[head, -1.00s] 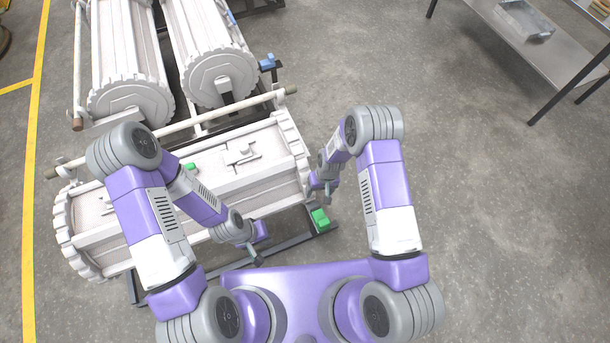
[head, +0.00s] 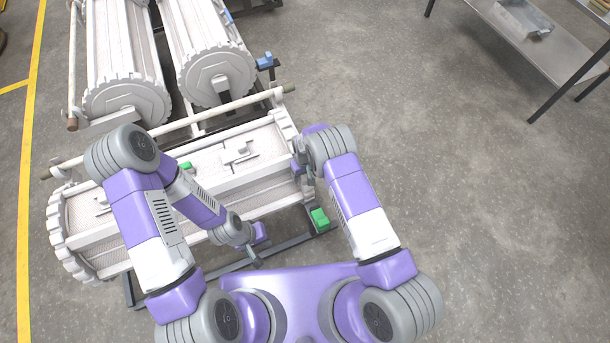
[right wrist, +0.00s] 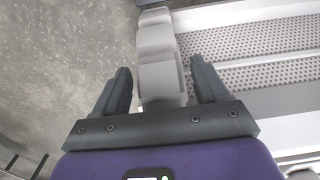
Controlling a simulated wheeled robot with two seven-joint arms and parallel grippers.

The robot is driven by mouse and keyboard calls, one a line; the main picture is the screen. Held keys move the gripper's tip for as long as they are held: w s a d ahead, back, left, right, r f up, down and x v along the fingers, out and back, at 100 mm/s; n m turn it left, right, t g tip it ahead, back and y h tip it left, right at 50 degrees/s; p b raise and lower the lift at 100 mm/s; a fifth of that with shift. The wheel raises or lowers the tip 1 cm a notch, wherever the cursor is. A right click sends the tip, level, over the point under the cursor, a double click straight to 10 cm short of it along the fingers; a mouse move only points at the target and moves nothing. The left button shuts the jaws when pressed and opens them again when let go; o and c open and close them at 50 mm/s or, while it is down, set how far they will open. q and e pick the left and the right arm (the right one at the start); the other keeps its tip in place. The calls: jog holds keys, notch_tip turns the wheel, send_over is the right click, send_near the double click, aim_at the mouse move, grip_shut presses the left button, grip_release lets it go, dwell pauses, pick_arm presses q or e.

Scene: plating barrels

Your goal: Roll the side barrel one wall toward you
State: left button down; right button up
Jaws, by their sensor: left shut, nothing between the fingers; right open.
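The side barrel (head: 215,180) is a pale, panelled drum lying crosswise in front of me, with a toothed rim at each end. A panel with a raised latch-like piece faces up. My right gripper (head: 299,163) is at its right end, partly hidden by my own wrist. In the right wrist view the gripper (right wrist: 160,78) is open, its fingers on either side of the grey toothed rim (right wrist: 158,50), with gaps showing. A perforated barrel wall (right wrist: 255,60) lies to the right. My left gripper (head: 254,256) is shut and empty, low at the barrel's near side.
Two more barrels (head: 125,60) lie lengthwise behind, with a pale rail (head: 200,120) in between. A green block (head: 319,218) sits at the frame's near right corner. A metal table (head: 545,50) stands far right. The floor (head: 470,200) to the right is clear.

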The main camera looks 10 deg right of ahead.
aim_at(309, 194)
jog(key=shift+f, duration=0.1)
grip_shut()
jog(key=shift+s+d+f+t, duration=0.15)
jog(key=shift+s+f+t, duration=0.2)
jog(key=shift+f, duration=0.2)
jog(key=s+f+t, duration=0.1)
jog(key=f, duration=0.1)
jog(key=s+f+t+y+b, duration=0.1)
jog(key=f, duration=0.1)
jog(key=s+d+f+t, duration=0.1)
jog(key=f, duration=0.1)
jog(key=shift+f+t+b, duration=0.3)
jog(key=shift+f+t, duration=0.05)
jog(key=shift+f, duration=0.05)
jog(key=shift+s+f+t+y+b, duration=0.1)
jog(key=shift+f+t+y+b, duration=0.35)
jog(key=shift+f, duration=0.3)
